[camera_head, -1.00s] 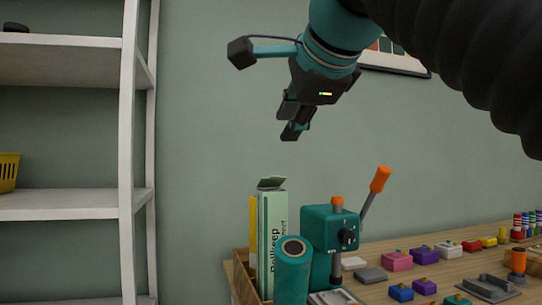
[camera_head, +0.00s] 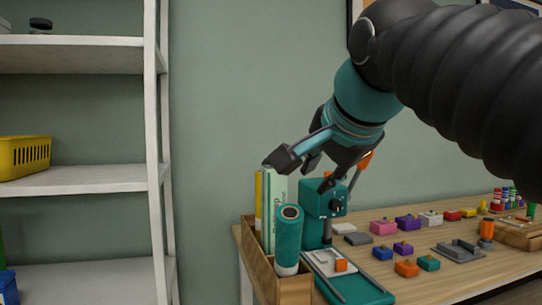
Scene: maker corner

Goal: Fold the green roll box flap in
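The pale green roll box (camera_head: 279,205) stands upright in a wooden organizer (camera_head: 292,288) at the table's left end. Its top and flap are mostly hidden behind the dark block on my wrist, so I cannot tell how the flap lies now. My gripper (camera_head: 318,175) is low, just right of the box top in the picture, in front of the teal press. Its dark fingers are partly covered by my wrist, and I see nothing held. Whether it touches the box is unclear.
A teal roll (camera_head: 288,245) stands in front of the box, and a yellow strip (camera_head: 258,200) is beside it. A teal press (camera_head: 318,212) stands close on the right. Several coloured blocks lie further right. White shelves (camera_head: 80,180) with a yellow basket (camera_head: 25,157) are at left.

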